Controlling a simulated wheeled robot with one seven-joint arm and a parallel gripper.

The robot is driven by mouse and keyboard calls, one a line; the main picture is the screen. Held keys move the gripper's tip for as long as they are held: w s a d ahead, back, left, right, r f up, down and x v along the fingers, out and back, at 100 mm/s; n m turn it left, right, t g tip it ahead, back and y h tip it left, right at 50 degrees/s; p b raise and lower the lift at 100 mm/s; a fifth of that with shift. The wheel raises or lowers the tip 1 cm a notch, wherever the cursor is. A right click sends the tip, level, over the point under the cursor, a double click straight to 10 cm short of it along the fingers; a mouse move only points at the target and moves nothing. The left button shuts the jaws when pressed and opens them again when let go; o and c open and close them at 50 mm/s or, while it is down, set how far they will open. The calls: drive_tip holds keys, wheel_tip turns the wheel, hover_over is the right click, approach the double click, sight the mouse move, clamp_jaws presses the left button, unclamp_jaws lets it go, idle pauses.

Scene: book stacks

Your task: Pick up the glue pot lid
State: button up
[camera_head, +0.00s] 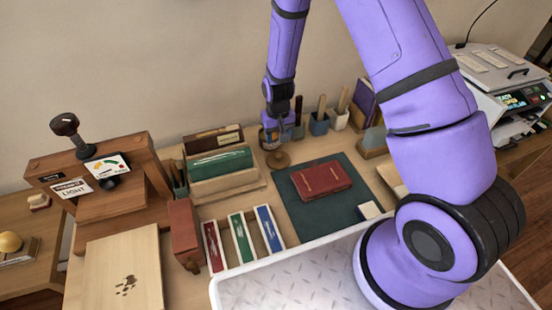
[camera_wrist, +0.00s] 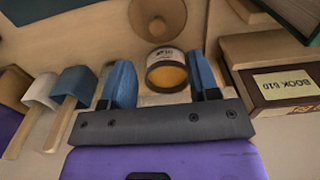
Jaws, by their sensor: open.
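The glue pot lid looks to be the round brown wooden disc with a small centre knob (camera_head: 278,159), lying on the table; it also shows at the top of the wrist view (camera_wrist: 158,17), cut by the frame edge. The glue pot (camera_wrist: 167,72), open with amber contents and a pale label, stands just behind it. My gripper (camera_wrist: 160,68) is open and empty, its two blue fingers on either side of the pot in the wrist view. In the head view, my gripper (camera_head: 276,128) is over the pot, partly hiding it; the lid is just in front.
A box labelled BOOK 610 (camera_wrist: 285,92) is close to the right finger in the wrist view. A red book (camera_head: 320,179) lies on a dark green mat (camera_head: 318,222).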

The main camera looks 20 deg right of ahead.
hover_over(278, 155)
wheel_tip(278, 155, down, 5)
drive_tip(key=shift+s+a+r, duration=0.1)
drive_tip(key=shift+w+d+f, duration=0.1)
drive_tip(key=shift+f, duration=1.25)
drive_tip(key=shift+w+d+f, duration=0.1)
drive_tip(key=shift+f, duration=1.2)
drive_tip(key=c, duration=1)
